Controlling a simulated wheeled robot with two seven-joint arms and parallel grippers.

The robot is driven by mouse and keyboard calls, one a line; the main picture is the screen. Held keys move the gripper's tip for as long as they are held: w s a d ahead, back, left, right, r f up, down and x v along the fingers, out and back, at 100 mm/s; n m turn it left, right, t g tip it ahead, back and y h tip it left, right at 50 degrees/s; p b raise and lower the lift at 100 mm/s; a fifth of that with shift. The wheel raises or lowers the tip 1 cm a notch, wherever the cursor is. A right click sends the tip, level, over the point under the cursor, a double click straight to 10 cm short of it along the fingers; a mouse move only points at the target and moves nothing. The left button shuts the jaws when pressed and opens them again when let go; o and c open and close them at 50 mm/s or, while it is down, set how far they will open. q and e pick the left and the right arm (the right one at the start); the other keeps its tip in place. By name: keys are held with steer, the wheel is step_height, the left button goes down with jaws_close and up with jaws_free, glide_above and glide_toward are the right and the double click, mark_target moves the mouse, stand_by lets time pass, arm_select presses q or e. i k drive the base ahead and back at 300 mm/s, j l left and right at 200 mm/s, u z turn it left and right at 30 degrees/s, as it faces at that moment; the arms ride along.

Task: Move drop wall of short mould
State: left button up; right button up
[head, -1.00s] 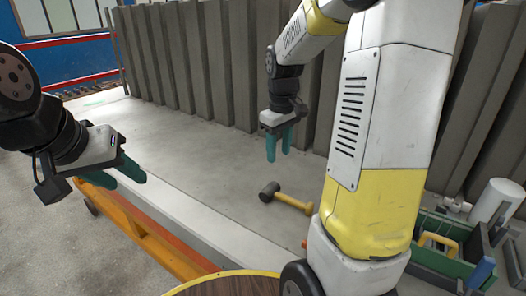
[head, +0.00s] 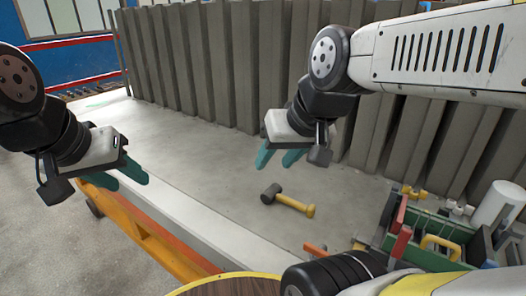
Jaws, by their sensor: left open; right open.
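A long pale strip (head: 200,226) runs along the near left edge of the grey mould bed (head: 190,150), above an orange beam (head: 150,236). I cannot tell for sure whether this strip is the drop wall. My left gripper (head: 128,178) is open and empty, with teal fingers over the strip's far part. My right gripper (head: 277,160) is open and empty above the bed, in front of the upright grey slabs. Neither gripper appears to touch anything. My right arm hides part of the slabs and the bed's right side.
A mallet (head: 289,202) with a black head and yellow handle lies on the bed below my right gripper. A green toolbox (head: 442,240) with tools stands at right. Grey ribbed slabs (head: 200,70) line the back. A round wooden top (head: 225,287) is at the bottom.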

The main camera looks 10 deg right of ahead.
mark_target(420, 255)
steer(key=k+z, duration=0.1)
steer(key=k, duration=0.4)
steer(key=i+z, duration=0.15)
steer(key=z, duration=1.75)
steer(key=i+j+z, duration=0.15)
steer(key=j+z, duration=0.2)
steer(key=j+u, duration=0.1)
steer(key=u, duration=0.25)
